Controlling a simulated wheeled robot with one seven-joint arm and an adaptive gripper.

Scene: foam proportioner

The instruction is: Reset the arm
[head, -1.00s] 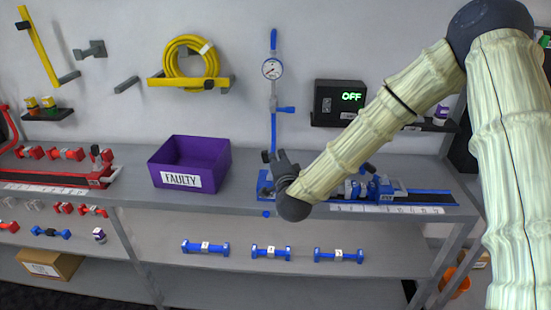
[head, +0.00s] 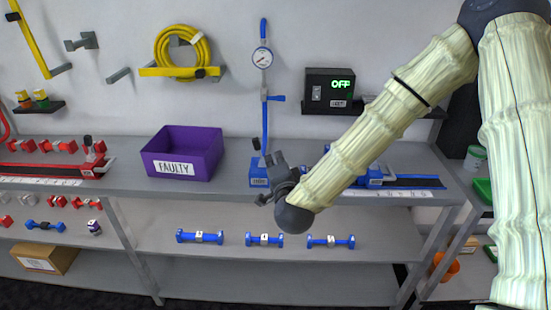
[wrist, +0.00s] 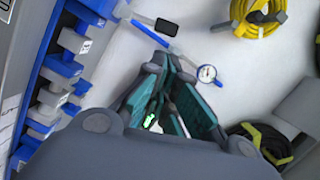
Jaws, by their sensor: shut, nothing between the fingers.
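My gripper (head: 276,173) is at the end of my bent arm, in front of the blue stand with the pressure gauge (head: 262,57), near the bench's front edge. In the wrist view my gripper (wrist: 178,118) shows its teal-lined fingers drawn together with nothing held between them. The gauge also shows in the wrist view (wrist: 207,73), beyond the fingers. My forearm hides part of the blue rail (head: 414,181) on the bench.
A purple FAULTY bin (head: 183,153) stands on the bench left of my gripper. Several blue fittings (head: 264,239) lie on the shelf below. A display box (head: 329,91) reads OFF. A yellow hose (head: 183,47) hangs on the wall.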

